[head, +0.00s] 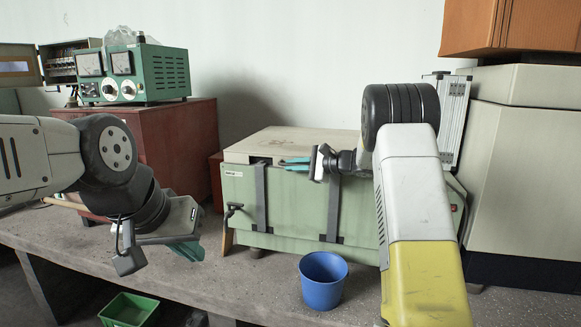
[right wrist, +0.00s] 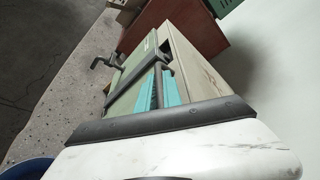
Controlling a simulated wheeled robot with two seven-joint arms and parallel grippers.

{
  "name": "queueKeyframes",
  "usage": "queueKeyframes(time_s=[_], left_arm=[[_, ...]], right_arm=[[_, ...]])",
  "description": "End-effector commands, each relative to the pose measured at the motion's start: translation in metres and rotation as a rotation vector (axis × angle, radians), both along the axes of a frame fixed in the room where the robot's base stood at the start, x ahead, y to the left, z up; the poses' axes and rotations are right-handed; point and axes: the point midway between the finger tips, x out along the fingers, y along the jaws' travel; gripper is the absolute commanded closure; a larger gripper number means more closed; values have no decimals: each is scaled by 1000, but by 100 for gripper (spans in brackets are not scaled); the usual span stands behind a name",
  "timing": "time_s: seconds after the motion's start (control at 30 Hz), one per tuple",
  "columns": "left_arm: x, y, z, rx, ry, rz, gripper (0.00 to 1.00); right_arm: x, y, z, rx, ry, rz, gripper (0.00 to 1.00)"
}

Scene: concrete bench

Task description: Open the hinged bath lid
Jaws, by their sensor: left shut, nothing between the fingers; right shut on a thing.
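The bath is a pale green box (head: 295,213) on the concrete bench, with a flat beige lid (head: 300,143) that looks closed. Two dark straps run down its front from the lid's edge. My right gripper (head: 296,164) is at the lid's front edge, its teal fingers shut on the dark lid handle (right wrist: 166,52). The wrist view shows the teal fingers (right wrist: 160,88) by this dark bar; the exact contact is partly hidden. My left gripper (head: 188,250) is shut and empty, low over the bench's front edge, left of the bath.
A blue bucket (head: 323,281) stands in front of the bath. A crank handle (head: 232,211) sticks out at the bath's front left. A red-brown cabinet (head: 172,140) with a green meter box (head: 133,75) stands behind left. A green crate (head: 129,310) lies below the bench. Pale cabinets (head: 525,170) stand right.

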Motion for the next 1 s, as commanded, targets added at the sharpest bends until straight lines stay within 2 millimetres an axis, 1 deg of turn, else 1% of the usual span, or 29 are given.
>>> queueKeyframes(time_s=[0.2, 0.27, 0.37, 0.47, 0.57, 0.6, 0.7, 0.8, 1.0], left_arm=[[0, 0, 0, 0, 0, 0, 100], [0, 0, 0, 0, 0, 0, 100], [0, 0, 0, 0, 0, 0, 100], [0, 0, 0, 0, 0, 0, 100], [0, 0, 0, 0, 0, 0, 100], [0, 0, 0, 0, 0, 0, 100], [0, 0, 0, 0, 0, 0, 100], [0, 0, 0, 0, 0, 0, 100], [0, 0, 0, 0, 0, 0, 100]], right_arm=[[0, 0, 3, 0, 0, 0, 100], [0, 0, 8, 0, -1, 0, 100], [-1, 0, 22, -1, -5, 1, 100], [0, -1, 43, 0, -7, 0, 100], [2, -2, 71, -2, -9, -1, 100], [3, -2, 84, -2, -12, 0, 100], [9, -4, 115, -2, -9, -1, 100], [15, -6, 140, -2, -8, -1, 100], [27, -10, 175, -3, -6, -1, 100]])
